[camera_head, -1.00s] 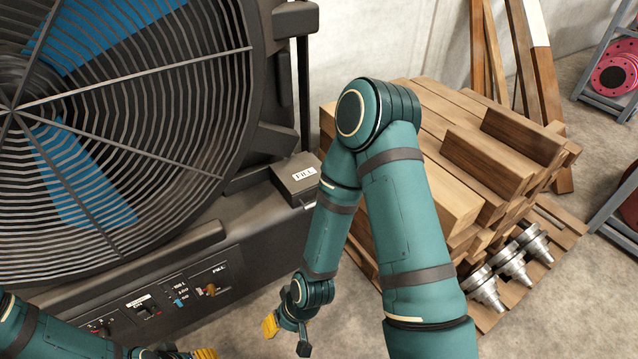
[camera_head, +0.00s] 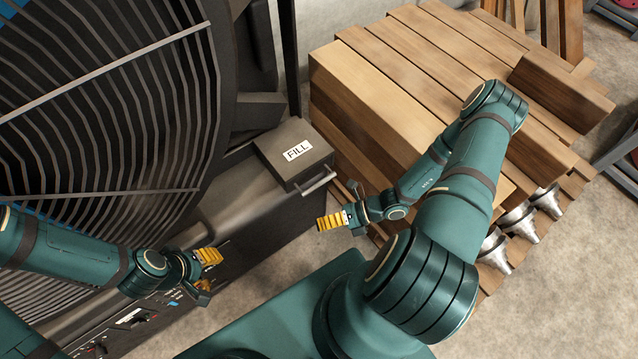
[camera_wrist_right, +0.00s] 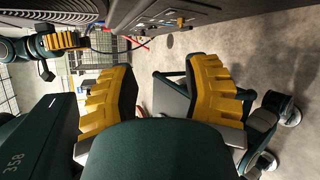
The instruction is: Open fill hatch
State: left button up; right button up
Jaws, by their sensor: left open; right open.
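The fill hatch (camera_head: 284,147) is a dark box lid labelled FILL on top of the fan machine's base. It lies closed, with a light bar handle (camera_head: 318,181) on its front right edge. My right gripper (camera_head: 338,212) is open and empty, a little below and right of the handle, apart from it. In the right wrist view its yellow fingers (camera_wrist_right: 160,95) are spread with nothing between them. My left gripper (camera_head: 211,272) is open and empty in front of the machine's control panel, left of and below the hatch. The hatch does not clearly show in the right wrist view.
The large fan (camera_head: 110,110) with its wire guard fills the left. Stacked timber (camera_head: 400,80) stands close to the right of the hatch, with several metal flanged parts (camera_head: 518,222) beside it. Bare floor (camera_head: 270,240) lies between the machine and my base.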

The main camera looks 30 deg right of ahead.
jog(key=w+d+m+t+h, duration=0.2)
jog(key=d+m+t, duration=0.4)
jog(key=d+m, duration=0.15)
jog(key=m+t+h, duration=0.3)
jog(key=m, duration=0.3)
send_near(319, 183)
pick_arm(q)
jog(key=shift+w+d+f+b, duration=0.1)
jog(key=shift+w+f+b, duration=0.3)
jog(key=shift+b, duration=0.1)
pick_arm(e)
jog(key=shift+n, duration=0.35)
jog(key=x, duration=0.7)
jog(key=f+x, duration=0.1)
jog(key=x, duration=0.2)
jog(key=shift+w, duration=0.1)
grip_shut()
